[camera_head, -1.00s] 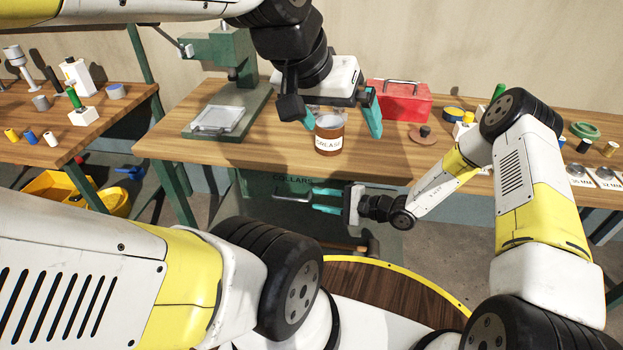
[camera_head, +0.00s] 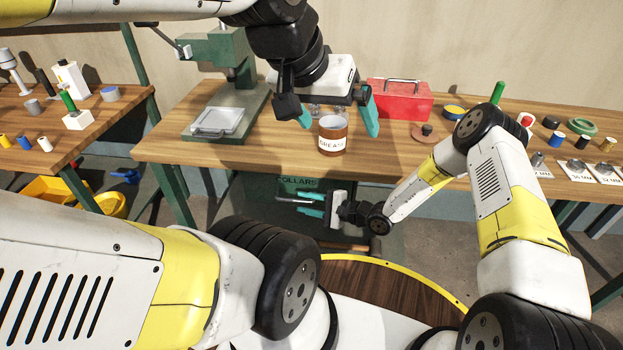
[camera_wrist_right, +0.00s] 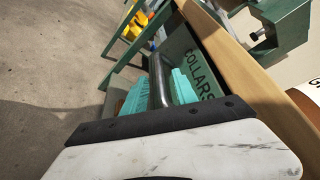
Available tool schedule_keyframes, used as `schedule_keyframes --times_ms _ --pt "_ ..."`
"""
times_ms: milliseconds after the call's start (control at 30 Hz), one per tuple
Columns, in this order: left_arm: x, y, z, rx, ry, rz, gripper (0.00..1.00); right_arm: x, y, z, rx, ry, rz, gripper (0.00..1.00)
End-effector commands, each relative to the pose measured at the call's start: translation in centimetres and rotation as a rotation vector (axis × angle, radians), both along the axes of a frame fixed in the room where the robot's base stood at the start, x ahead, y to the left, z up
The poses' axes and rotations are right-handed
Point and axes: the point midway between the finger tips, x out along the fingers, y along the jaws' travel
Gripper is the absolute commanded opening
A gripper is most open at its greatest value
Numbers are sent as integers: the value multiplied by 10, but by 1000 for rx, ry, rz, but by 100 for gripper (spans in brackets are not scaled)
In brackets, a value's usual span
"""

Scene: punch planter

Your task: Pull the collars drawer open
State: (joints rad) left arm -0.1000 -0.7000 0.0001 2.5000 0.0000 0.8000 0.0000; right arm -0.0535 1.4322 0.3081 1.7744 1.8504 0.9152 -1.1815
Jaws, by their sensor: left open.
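The green drawer front lettered COLLARS (camera_head: 297,182) is under the workbench; its lettering also shows in the right wrist view (camera_wrist_right: 199,75). Contact with the bar cannot be told. My left gripper (camera_head: 338,118) is open above the bench, its fingers either side of and behind a brown GREASE tin (camera_head: 332,137).
The wooden bench (camera_head: 200,152) carries a green press (camera_head: 225,55), a red toolbox (camera_head: 400,99) and several small parts at right. A second table (camera_head: 105,120) stands at left, with yellow bins (camera_head: 60,190) below. Floor in front of the drawer is partly clear.

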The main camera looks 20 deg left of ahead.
Motion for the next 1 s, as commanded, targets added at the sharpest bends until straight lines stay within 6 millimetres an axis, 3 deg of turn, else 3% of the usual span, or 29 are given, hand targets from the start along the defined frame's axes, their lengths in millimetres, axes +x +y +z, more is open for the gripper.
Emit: schedule_keyframes --times_ms 233,600,800,1000 --pt "0 0 0 0 0 0 100 3 34 -8 0 -1 2 34" --pt "0 0 0 0 0 0 100 4 40 -9 0 1 -1 34" --pt "0 0 0 0 0 0 100 4 40 -9 -1 1 -1 0" --pt "0 0 0 0 0 0 100 4 40 -9 -1 1 -1 0"
